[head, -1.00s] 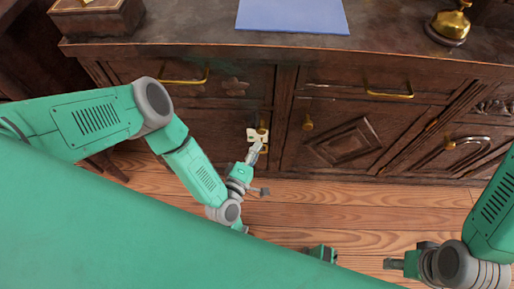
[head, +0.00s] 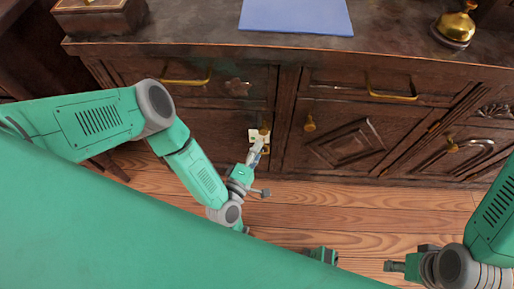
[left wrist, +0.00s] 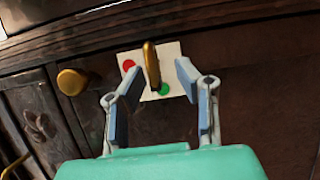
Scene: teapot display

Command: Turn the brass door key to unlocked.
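The brass door key (left wrist: 151,65) stands out from a pale square plate (left wrist: 172,52) on the dark cabinet front. The plate has a red dot (left wrist: 128,65) to the left of the key and a green dot (left wrist: 163,89) below right. In the left wrist view the key looks nearly upright. My left gripper (left wrist: 148,88) is open, its fingers apart on either side of the key, with no visible contact. In the head view the left gripper (head: 256,154) is just below the plate (head: 255,140). My right gripper (head: 391,266) is far from the key; its fingers are too small to read.
A round brass knob (left wrist: 72,81) is left of the plate. The cabinet (head: 285,120) has several drawers and doors with brass handles. A blue sheet (head: 295,15) and a brass bell (head: 455,25) are on its top. The wooden floor (head: 330,218) in front is clear.

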